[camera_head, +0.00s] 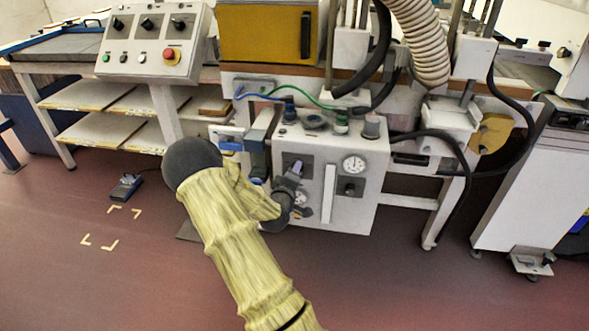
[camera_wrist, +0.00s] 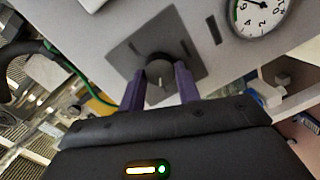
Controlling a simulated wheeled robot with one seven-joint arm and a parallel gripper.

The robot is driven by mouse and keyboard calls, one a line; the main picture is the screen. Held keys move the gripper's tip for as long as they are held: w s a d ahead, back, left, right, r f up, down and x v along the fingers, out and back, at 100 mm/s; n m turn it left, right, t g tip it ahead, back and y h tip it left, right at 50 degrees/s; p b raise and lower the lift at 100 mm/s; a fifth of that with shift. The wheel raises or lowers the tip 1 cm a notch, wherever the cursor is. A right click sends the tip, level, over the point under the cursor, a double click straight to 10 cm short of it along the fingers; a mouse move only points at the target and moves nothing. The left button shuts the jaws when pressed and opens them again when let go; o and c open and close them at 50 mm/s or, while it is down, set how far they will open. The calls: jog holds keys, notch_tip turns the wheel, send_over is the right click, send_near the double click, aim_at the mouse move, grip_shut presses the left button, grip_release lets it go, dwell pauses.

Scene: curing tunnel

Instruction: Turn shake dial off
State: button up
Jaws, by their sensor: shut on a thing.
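The dial (camera_wrist: 159,72) is a dark round knob with a pale pointer mark, on a dark square plate (camera_wrist: 190,57) on a white machine face. In the wrist view the two purple fingers of my gripper (camera_wrist: 160,84) stand on either side of the knob and are shut on it. I cannot read a label on the plate, so I cannot confirm which dial this is.
A pressure gauge (camera_head: 354,165) and a second dark knob (camera_head: 350,187) sit right of my gripper. A pale vertical bar (camera_head: 328,193) stands between. A control panel (camera_head: 152,43) with knobs and a red button is at upper left. Black hoses hang at right; the left floor is mostly clear.

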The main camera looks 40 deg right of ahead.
jog(key=shift+n+p, duration=0.5)
jog(key=shift+n, duration=0.6)
jog(key=shift+f, duration=0.1)
jog(key=o, duration=1)
jog(key=shift+a, duration=0.1)
jog(key=p+v, duration=0.1)
jog(key=v, duration=1.6)
jog(key=shift+a+f+p, duration=0.1)
jog(key=shift+a+p, duration=0.15)
jog(key=shift+p, duration=0.15)
